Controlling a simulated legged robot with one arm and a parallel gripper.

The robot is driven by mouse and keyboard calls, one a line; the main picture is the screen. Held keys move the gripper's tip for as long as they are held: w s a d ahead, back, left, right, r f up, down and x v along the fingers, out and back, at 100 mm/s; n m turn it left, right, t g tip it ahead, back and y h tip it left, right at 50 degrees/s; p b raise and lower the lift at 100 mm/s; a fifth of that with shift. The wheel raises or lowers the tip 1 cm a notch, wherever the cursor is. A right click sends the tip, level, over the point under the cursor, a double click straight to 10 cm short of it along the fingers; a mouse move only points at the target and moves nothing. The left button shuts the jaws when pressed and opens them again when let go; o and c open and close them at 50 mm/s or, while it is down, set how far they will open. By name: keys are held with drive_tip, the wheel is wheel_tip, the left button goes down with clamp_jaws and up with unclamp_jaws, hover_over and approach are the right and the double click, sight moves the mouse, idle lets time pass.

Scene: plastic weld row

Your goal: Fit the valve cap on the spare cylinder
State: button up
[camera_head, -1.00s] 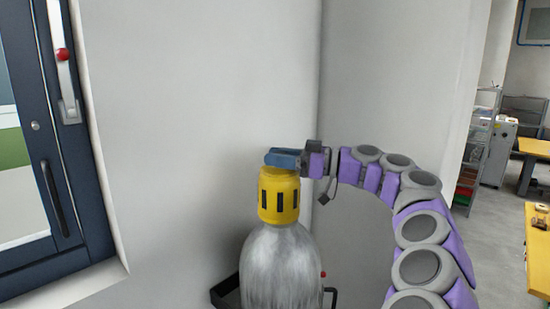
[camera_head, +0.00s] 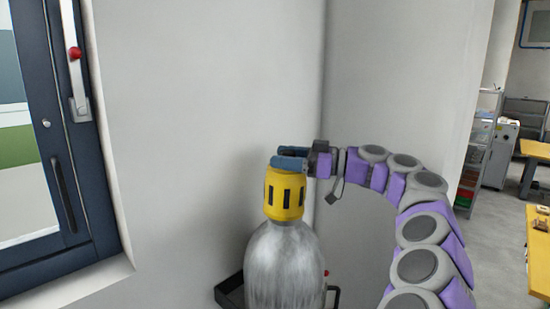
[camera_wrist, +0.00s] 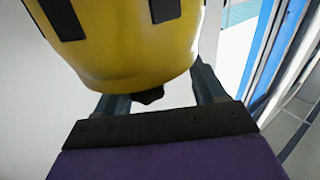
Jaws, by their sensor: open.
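The yellow valve cap (camera_head: 285,195), with dark slots, sits upright on top of the grey spare cylinder (camera_head: 284,268). My gripper (camera_head: 286,158) is at the top of the cap, its blue-grey fingers pointing left across it. In the wrist view the cap (camera_wrist: 125,40) fills the upper middle, and my open fingers (camera_wrist: 160,88) lie on either side of its top end. A small dark knob shows on the cap's end between the fingers. Whether the fingers touch the cap cannot be told. The cylinder's valve is hidden by the cap.
The cylinder stands on a dark trolley (camera_head: 230,292) close to the wall corner. A dark-framed door or window (camera_head: 75,180) with a handle is on the left. Shelves (camera_head: 474,160) and yellow tables (camera_head: 536,149) stand far off to the right.

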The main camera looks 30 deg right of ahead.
drive_tip(key=w+d+p+v, duration=0.1)
drive_tip(key=p+v, duration=0.2)
drive_tip(key=v, duration=1.6)
drive_tip(key=w+a+g+b, duration=0.15)
drive_tip(key=a+g, duration=0.35)
drive_tip(key=a, duration=1.3)
drive_tip(key=s+a+f+m+g+h+b, duration=0.1)
drive_tip(key=s+a+f+g+h, duration=0.25)
drive_tip(key=a, duration=0.65)
drive_tip(key=s+a+f+m+g+h, duration=0.1)
drive_tip(key=s+a+f+m+g, duration=0.1)
drive_tip(key=s+a+f, duration=0.6)
drive_tip(key=s+a+f+m+g+h, duration=0.2)
drive_tip(key=s+a+f+h, duration=0.25)
drive_tip(key=f, duration=0.45)
drive_tip(key=s+d+f+m+h+b, duration=0.2)
drive_tip(key=s+d+f+m+h, duration=0.3)
drive_tip(key=s+d+f, duration=0.5)
wheel_tip(320, 180, down, 4)
drive_tip(key=s, duration=0.3)
drive_tip(key=shift+m+g, duration=0.3)
drive_tip(key=shift+g, duration=0.05)
